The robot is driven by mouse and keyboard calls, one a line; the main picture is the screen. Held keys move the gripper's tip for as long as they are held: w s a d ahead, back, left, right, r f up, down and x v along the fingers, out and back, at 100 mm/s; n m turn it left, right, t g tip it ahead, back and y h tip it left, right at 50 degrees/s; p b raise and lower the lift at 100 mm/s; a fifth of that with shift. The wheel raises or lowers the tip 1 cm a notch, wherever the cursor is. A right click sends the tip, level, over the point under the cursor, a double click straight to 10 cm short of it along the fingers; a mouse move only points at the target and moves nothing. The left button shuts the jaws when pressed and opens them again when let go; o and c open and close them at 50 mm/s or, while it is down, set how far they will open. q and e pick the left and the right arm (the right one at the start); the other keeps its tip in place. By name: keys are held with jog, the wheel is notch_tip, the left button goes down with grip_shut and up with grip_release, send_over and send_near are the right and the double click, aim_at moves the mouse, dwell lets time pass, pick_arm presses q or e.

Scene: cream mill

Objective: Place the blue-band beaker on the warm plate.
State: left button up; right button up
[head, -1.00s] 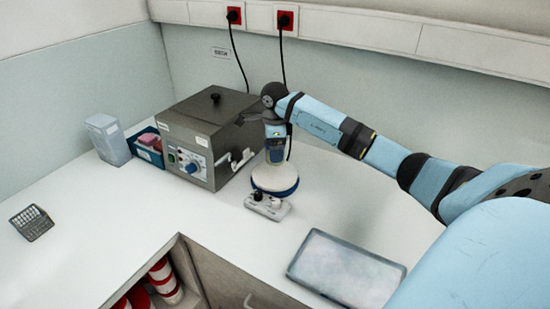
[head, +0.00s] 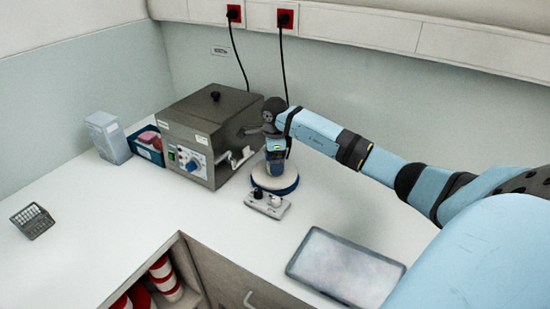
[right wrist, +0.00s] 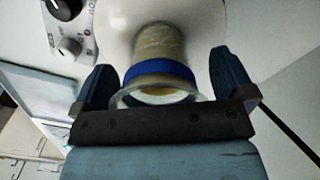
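The blue-band beaker (right wrist: 160,72) is upright, its blue band below the flared rim, with amber contents. It shows between the two fingers of my right gripper (right wrist: 163,80) in the right wrist view. Narrow gaps show on both sides of it, so the gripper looks open around it. The warm plate (head: 262,185) is a round white disc with a blue rim and a control box in front. The beaker is over the disc, seemingly on it; its base contact is hidden. In the head view my right gripper (head: 276,157) covers most of the beaker. My left gripper is not in view.
A grey heater box (head: 212,110) stands close left of the plate. A blue bin (head: 148,152), a pale container (head: 108,138) and a wire basket (head: 33,222) lie farther left. A grey tray (head: 345,268) lies at front right. Counter between basket and plate is clear.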

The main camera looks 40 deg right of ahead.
jog(key=shift+r, duration=0.1)
jog(key=shift+r, duration=0.25)
notch_tip(320, 180, up, 12)
jog(key=b, duration=0.1)
jog(key=shift+f, duration=0.15)
dwell(0.5)
